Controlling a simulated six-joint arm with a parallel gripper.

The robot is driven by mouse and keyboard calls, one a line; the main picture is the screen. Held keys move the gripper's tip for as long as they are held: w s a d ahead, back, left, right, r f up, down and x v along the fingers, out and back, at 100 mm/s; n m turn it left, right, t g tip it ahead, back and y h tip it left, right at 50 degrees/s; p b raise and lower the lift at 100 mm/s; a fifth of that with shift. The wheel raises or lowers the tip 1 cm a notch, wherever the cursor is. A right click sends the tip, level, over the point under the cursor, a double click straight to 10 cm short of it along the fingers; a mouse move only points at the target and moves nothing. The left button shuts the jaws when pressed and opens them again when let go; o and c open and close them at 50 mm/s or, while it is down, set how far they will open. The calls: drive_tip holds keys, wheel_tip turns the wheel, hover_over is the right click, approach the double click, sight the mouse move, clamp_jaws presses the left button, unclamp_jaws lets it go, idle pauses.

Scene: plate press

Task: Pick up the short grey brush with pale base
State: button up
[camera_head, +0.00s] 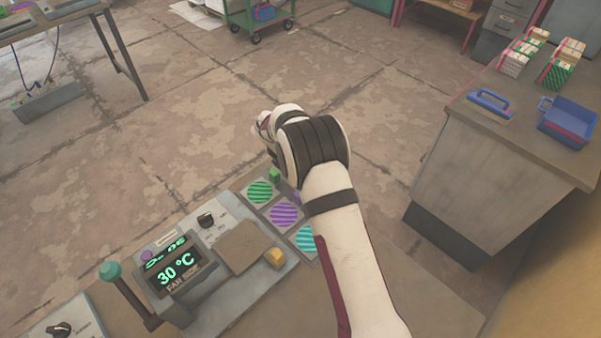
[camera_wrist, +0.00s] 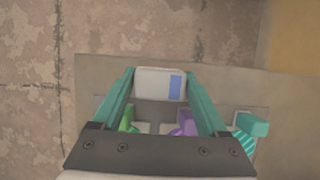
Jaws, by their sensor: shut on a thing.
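My gripper (camera_wrist: 160,78) has its two teal fingers shut on a pale grey block-like thing with a blue patch (camera_wrist: 150,86), in the middle of the wrist view. No bristles show from this angle, so I cannot tell surely that it is the short grey brush. In the head view my arm's wrist hides the fingers and the held thing. Below the held thing in the wrist view are a green piece (camera_wrist: 126,120) and a purple piece (camera_wrist: 186,122). A teal piece (camera_wrist: 252,124) lies to the right.
Striped discs in green (camera_head: 260,192), purple (camera_head: 284,214) and cyan (camera_head: 307,239) lie in a row beside the press (camera_head: 178,278), whose display reads 30 °C. A right-hand bench holds a blue-handled tool (camera_head: 490,102) and a blue bin (camera_head: 568,124).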

wheel_tip(320, 180, up, 3)
drive_tip(key=shift+r, duration=0.1)
drive_tip(key=s+d+r, duration=0.4)
drive_tip(key=d+r, duration=0.3)
drive_tip(key=d, duration=0.4)
